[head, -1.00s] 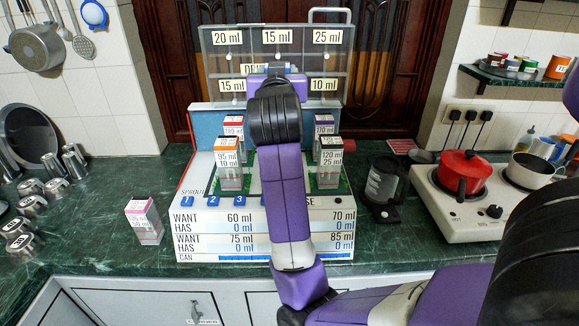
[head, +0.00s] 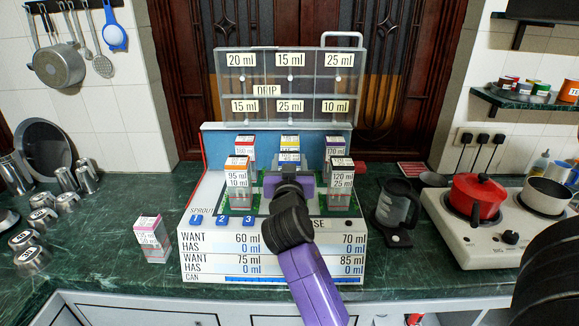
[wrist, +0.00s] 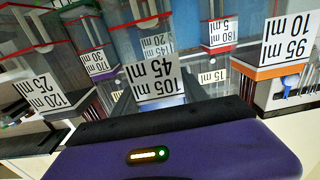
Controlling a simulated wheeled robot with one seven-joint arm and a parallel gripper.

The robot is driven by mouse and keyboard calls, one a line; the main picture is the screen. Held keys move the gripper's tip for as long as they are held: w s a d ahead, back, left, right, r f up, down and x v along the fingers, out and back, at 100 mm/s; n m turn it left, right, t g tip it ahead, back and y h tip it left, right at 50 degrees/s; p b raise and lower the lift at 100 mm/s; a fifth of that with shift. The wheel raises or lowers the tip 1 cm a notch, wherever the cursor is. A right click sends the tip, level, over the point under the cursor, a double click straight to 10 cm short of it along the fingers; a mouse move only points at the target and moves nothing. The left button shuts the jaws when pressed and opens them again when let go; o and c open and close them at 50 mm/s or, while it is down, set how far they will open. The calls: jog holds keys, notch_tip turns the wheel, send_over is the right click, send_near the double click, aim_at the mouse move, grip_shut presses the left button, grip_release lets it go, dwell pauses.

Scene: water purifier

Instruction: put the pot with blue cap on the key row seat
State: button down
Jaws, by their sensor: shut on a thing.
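The pot with the blue cap (head: 289,158) is in my gripper (head: 289,172), above the middle of the machine's green board. In the wrist view its label (wrist: 155,82) reads 105 ml and 45 ml, directly in front of my gripper (wrist: 160,108). My gripper is shut on it. The key row is at the front of the machine, with blue keys 1, 2 (head: 222,219) and 3 showing. I cannot tell whether the pot's base touches the board.
An orange-capped pot (head: 237,181) stands left of my gripper and a dark-capped pot (head: 341,184) right. Red-capped (head: 246,150), yellow-capped (head: 289,141) and purple-capped (head: 335,147) pots stand behind. A pink-capped pot (head: 152,238) stands on the counter at left.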

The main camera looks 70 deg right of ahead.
jog(key=shift+f, duration=0.5)
jog(key=shift+f, duration=0.2)
jog(key=c, duration=0.6)
grip_release()
jog(key=shift+r, duration=0.2)
jog(key=shift+b+v, duration=1.5)
jog(key=shift+v, duration=4.5)
